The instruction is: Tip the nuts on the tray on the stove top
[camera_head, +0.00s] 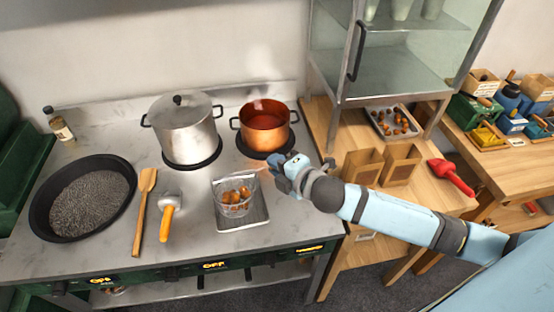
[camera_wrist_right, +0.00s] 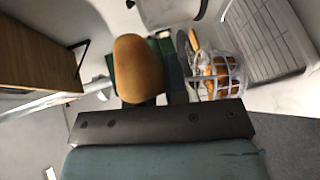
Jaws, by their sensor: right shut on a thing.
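My right gripper (camera_head: 290,172) is over the stove, shut on the handle of a see-through, wire-like basket (camera_head: 232,185). Brown nuts (camera_head: 237,196) are gathered in the basket. The basket is over or on the metal tray (camera_head: 228,224); I cannot tell whether it touches. In the right wrist view the basket (camera_wrist_right: 237,68) with nuts (camera_wrist_right: 218,80) shows beside the ridged tray (camera_wrist_right: 262,40). A rounded orange-brown handle end (camera_wrist_right: 138,68) is close to the wrist camera. The fingertips are mostly hidden. My left gripper is not in view.
A copper pot (camera_head: 265,130) and lidded steel pot (camera_head: 185,135) stand behind the tray. Left are an orange-handled tool (camera_head: 168,218), a wooden spatula (camera_head: 143,210) and a black pan (camera_head: 40,205). Right, the wooden table holds paper bags (camera_head: 400,165) and another nut tray (camera_head: 395,122).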

